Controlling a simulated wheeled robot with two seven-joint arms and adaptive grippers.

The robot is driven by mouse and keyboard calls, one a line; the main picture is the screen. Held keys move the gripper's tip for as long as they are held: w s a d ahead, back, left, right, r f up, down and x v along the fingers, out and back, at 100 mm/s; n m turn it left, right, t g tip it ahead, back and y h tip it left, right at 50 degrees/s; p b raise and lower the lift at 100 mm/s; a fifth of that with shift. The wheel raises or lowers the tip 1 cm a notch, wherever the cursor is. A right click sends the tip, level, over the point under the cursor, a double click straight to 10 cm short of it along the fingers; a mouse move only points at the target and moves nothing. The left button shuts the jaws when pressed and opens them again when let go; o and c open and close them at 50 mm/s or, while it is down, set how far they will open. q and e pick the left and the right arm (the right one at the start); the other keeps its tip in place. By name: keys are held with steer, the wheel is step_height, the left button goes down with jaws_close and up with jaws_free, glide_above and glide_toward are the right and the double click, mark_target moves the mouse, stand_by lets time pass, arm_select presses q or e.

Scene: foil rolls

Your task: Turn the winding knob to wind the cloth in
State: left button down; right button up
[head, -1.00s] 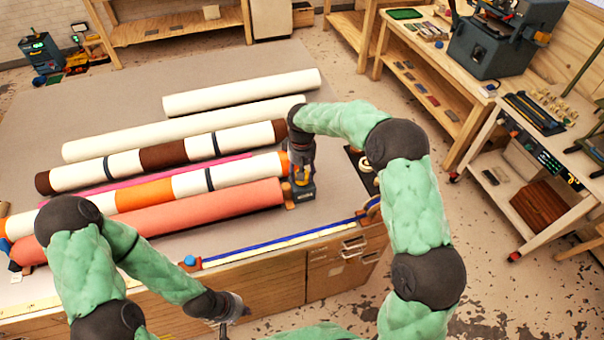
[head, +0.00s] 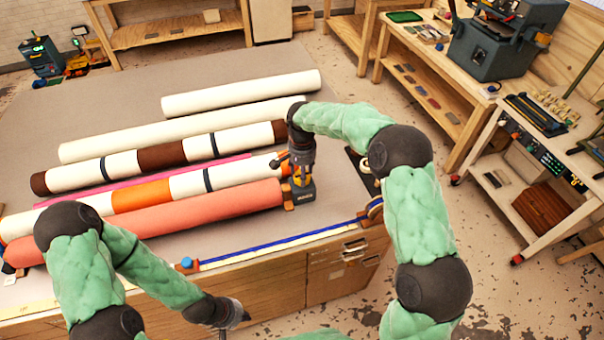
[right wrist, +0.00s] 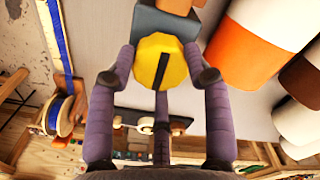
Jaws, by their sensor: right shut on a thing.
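The winding knob (right wrist: 158,62) is a yellow disc with a black bar mark, seen in the right wrist view on the grey-blue winder housing (right wrist: 165,22). In the head view the housing (head: 300,196) stands at the right end of the rolls. My right gripper (right wrist: 160,70) points down over it, its fingers around the knob's rim and shut on it. In the head view my right gripper (head: 299,175) partly hides the knob. A salmon cloth roll (head: 150,222) lies just left of the housing. My left gripper (head: 240,316) hangs low in front of the table, empty; its jaws are unclear.
Striped rolls (head: 160,155) and white rolls (head: 240,92) lie behind the salmon roll. A blue and cream strip (head: 280,243) runs along the table's front edge to a wooden spool (head: 374,211). Bare tabletop (head: 100,95) lies behind the rolls.

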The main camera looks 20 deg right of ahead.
steer(key=m+b, duration=0.1)
steer(key=m, duration=0.5)
steer(key=shift+f, duration=0.15)
steer(key=shift+s+m, duration=0.1)
steer(key=shift+m, duration=0.3)
steer(key=o, duration=1.2)
steer(key=shift+c, duration=0.2)
step_height(320, 180, up, 12)
